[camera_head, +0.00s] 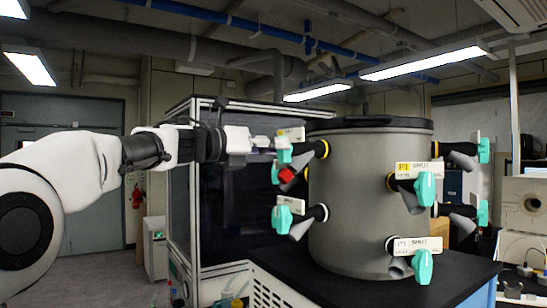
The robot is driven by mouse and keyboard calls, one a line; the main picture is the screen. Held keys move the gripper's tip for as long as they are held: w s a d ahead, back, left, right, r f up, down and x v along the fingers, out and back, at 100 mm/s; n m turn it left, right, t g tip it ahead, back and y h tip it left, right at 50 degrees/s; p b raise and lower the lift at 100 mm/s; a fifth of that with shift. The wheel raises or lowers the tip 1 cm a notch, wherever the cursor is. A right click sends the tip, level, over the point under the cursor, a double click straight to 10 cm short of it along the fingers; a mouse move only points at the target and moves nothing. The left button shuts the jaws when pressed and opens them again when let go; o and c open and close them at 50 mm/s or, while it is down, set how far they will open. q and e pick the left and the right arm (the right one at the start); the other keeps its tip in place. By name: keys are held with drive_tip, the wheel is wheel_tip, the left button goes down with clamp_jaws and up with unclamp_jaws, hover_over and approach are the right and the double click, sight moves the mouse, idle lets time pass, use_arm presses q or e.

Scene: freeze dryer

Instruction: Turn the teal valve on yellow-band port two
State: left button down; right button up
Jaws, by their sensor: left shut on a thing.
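A grey cylindrical drum (360,200) carries several ports with teal valves. The upper-left port has a yellow band (322,149), a pale label (292,134) and a teal valve (284,156). My left gripper (276,145) reaches in from the left and is shut on this valve, hiding part of it. The upper-front port has a yellow-marked label (418,170) and its own teal valve (425,189), apart from the gripper. My right gripper is out of view.
A red part (287,175) sits just below the held valve. Other teal valves are at lower left (282,216), lower front (422,266) and the right side (484,150). A dark framed cabinet (220,220) stands behind my left gripper.

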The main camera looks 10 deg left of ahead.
use_arm(q)
drive_tip(key=shift+d+f+m+b, duration=0.1)
drive_tip(key=shift+f+m+b, duration=0.1)
drive_tip(key=shift+m+b, duration=0.45)
drive_tip(key=shift+d+f+m+b, duration=0.15)
drive_tip(key=shift+m+b, duration=0.1)
drive_tip(key=shift+m, duration=0.7)
drive_tip(key=shift+a, duration=0.1)
drive_tip(key=c, duration=1)
unclamp_jaws()
drive_tip(key=shift+c, duration=0.2)
drive_tip(key=shift+w+r, duration=0.1)
drive_tip(key=shift+r, duration=0.05)
drive_tip(key=v, duration=1.2)
